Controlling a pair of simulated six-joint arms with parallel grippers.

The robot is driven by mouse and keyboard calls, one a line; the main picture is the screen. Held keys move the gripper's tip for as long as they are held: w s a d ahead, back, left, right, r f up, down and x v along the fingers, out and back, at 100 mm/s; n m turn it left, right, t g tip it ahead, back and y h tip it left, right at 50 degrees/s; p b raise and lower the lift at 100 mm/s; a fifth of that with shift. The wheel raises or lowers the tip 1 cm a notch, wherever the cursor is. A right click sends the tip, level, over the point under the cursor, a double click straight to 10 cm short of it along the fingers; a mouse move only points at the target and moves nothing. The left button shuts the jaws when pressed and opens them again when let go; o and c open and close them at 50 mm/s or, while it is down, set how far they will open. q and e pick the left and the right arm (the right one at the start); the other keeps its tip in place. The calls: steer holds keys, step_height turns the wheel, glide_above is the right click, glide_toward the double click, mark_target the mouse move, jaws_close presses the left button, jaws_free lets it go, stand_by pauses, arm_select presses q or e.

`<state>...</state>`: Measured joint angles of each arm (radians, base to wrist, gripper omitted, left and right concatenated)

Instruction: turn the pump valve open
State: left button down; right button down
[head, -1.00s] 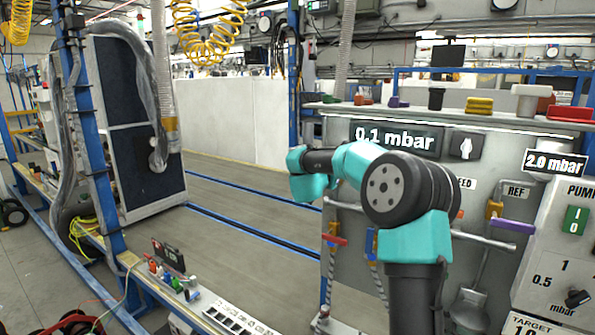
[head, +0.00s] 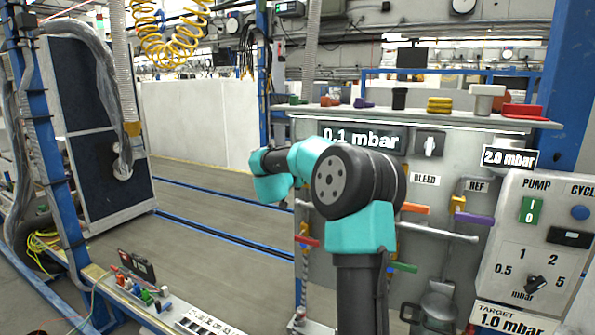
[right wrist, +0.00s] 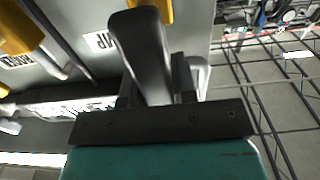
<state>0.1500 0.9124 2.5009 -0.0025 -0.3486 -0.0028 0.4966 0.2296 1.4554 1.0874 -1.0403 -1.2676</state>
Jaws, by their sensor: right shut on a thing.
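In the right wrist view a yellow valve body (right wrist: 165,9) sits at the top edge, at the tips of my right gripper (right wrist: 150,22). A partly covered, upside-down label (right wrist: 101,40), apparently ending in "MP", is beside the fingers. My right gripper is shut on the valve's handle, which the dark fingers hide. In the head view my teal and black right arm stands before the grey panel (head: 455,262) and hides the gripper and the pump valve. My left gripper is not in view.
In the head view a purple handle (head: 474,219) is under the REF label and an orange one (head: 415,208) near BLEED. A red handle (head: 307,242) is left of my arm. A control box (head: 510,225) stands right. Loose caps line the shelf (head: 440,118).

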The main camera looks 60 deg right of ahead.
steer(key=c, duration=0.9)
jaws_free()
steer(key=shift+a, duration=0.1)
steer(key=a, duration=0.5)
steer(key=s+a, duration=0.1)
steer(key=a, duration=0.5)
steer(key=s+a, duration=0.1)
steer(key=a, duration=0.5)
steer(key=shift+a, duration=0.1)
